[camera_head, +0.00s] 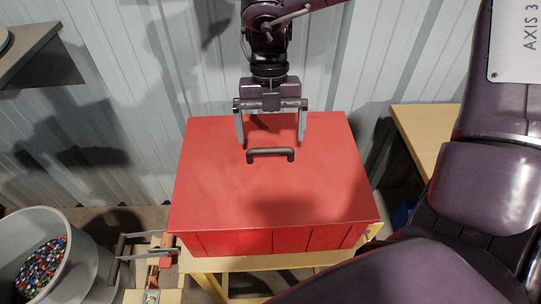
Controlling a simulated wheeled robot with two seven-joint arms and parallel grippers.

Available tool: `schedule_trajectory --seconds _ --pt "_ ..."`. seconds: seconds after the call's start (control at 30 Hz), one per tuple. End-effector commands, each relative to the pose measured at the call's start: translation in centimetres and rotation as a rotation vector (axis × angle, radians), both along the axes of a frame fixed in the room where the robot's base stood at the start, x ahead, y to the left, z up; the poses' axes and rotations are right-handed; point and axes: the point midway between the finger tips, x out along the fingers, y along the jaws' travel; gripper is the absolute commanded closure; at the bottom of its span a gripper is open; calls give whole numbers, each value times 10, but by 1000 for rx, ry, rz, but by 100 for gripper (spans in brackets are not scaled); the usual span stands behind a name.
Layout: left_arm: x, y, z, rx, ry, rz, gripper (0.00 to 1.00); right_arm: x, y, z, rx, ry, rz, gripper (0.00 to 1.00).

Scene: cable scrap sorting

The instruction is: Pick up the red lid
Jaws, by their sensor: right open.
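The red lid (235,195) lies flat on top of a red box (270,241) in the middle of the view. A dark bar handle (270,152) stands on the lid toward its far side. My right gripper (271,130) is open and points down over the far part of the lid. Its two fingers are spread wider than the handle and appear just behind it in the picture. Nothing is between them. I cannot tell how high the fingertips are above the lid. My left gripper is not in view.
The box stands on a yellowish wooden frame (235,264). A grey bucket (73,258) of colourful bits stands at lower left, near some grey metal bars. A corrugated wall (150,90) is behind. A wooden tabletop (428,128) is at right, and a dark shelf (25,50) at upper left.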

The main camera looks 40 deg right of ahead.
Motion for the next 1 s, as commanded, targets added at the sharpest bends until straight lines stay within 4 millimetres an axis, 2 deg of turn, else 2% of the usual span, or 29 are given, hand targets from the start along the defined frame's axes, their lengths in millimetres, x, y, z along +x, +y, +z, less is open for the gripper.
schedule_trajectory --seconds 0.13,0.3,0.57,0.67,1.0 --pt "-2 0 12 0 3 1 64 -3 2 -19 2 6 0 0" --pt "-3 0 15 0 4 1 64 -7 5 -40 1 3 1 0" --pt "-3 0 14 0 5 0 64 -7 6 -44 1 -1 1 0" --pt "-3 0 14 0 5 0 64 -7 6 -44 1 -1 1 10" --pt "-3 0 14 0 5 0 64 -7 5 -43 0 0 1 55"
